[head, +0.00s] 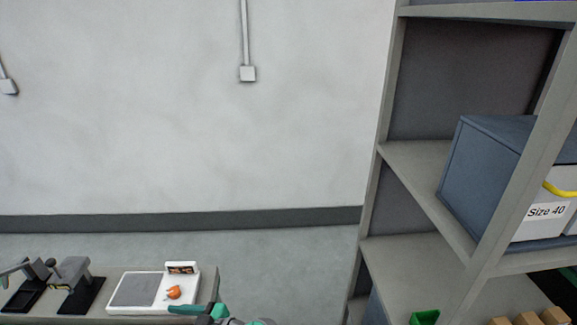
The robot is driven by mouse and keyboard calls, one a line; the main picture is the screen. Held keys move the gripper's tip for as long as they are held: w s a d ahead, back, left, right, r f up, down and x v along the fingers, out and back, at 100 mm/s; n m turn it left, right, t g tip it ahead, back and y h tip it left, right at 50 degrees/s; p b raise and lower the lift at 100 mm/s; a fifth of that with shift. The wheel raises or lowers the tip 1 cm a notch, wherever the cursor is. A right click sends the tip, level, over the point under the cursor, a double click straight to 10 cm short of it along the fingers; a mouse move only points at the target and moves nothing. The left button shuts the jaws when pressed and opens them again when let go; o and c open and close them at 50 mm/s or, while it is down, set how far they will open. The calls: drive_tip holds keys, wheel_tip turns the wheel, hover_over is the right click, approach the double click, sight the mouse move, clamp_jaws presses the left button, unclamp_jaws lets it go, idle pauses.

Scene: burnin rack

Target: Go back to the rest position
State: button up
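My gripper (217,313) shows only in part at the bottom edge of the head view, as teal and grey pieces in front of the bench's right end. The rest of it is cut off below the frame. Its fingertips are not clear, so I cannot tell whether it is open or shut, or whether it holds anything.
A low bench (208,283) at bottom left bears a white device (119,309) with a grey plate and an orange item (174,292), plus black-based fixtures (86,296). A grey rack (412,212) at right holds a blue-grey box (484,165) labelled "Size 40". Floor between is clear.

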wheel_tip(320, 180, up, 8)
drive_tip(key=w+d+m+t, duration=0.1)
drive_tip(key=d+m+t, duration=0.1)
drive_tip(key=m+t, duration=0.7)
drive_tip(key=s+d+f+m+t+h, duration=0.2)
drive_tip(key=s+d+f+m+h, duration=0.2)
drive_tip(key=s+d+f+h, duration=0.4)
drive_tip(key=s+d+f+m+t+h, duration=0.35)
drive_tip(key=d+f, duration=0.25)
drive_tip(key=d, duration=0.5)
drive_tip(key=s+d+r+h, duration=0.1)
drive_tip(key=s+d+h, duration=0.1)
drive_tip(key=s+d, duration=0.3)
drive_tip(key=s+d+r+g+h, duration=0.1)
drive_tip(key=s+d, duration=0.5)
drive_tip(key=s, duration=0.8)
drive_tip(key=shift+s+h, duration=0.3)
drive_tip(key=shift+h, duration=0.15)
drive_tip(key=shift+d, duration=0.1)
